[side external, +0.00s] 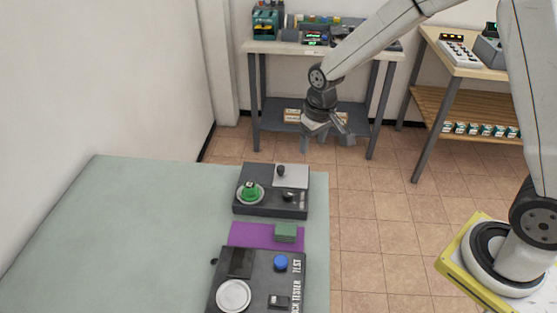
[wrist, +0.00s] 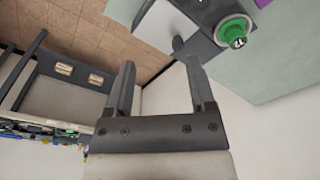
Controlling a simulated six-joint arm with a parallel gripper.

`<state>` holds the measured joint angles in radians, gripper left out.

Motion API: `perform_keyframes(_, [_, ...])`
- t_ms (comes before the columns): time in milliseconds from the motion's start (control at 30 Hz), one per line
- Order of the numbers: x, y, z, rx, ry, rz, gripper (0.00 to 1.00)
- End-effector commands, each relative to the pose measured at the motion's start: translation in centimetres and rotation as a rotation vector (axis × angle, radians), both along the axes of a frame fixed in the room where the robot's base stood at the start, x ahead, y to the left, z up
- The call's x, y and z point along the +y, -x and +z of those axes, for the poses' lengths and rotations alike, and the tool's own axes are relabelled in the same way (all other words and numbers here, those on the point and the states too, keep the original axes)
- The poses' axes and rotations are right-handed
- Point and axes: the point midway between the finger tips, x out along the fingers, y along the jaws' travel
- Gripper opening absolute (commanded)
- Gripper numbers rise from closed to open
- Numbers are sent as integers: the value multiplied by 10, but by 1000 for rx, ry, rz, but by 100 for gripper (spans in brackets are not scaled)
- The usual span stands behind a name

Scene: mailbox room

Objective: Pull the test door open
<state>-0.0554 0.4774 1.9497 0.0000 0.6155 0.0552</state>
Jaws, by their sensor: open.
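My gripper (side external: 328,141) is open and empty, hanging above and beyond the far end of the green table. In the wrist view its two fingers (wrist: 160,64) are apart with nothing between them. A dark box (side external: 262,207) at the table's far end carries a light grey square panel (side external: 291,177) with a dark knob (side external: 281,170). The panel (wrist: 160,24) and knob (wrist: 178,43) show ahead of the fingers in the wrist view, apart from them. A nearer dark tester (side external: 258,290) is lettered "TEST" and has a dark panel (side external: 240,262). I cannot tell which panel is the test door.
A green item on a round dish (side external: 250,191) sits on the far box. A green block (side external: 286,232) lies on a purple mat (side external: 250,234) between the boxes. The table (side external: 130,230) is clear on the left. A bench (side external: 275,47) stands behind my gripper.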

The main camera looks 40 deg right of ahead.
Motion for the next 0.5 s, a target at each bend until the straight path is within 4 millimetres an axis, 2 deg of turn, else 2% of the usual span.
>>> perform_keyframes(100, [7, -26, -12, 25, 1, 0, 70])
perform_keyframes(300, [17, -61, -33, 66, 3, 1, 70])
perform_keyframes(500, [25, -81, -48, 92, 5, 0, 70])
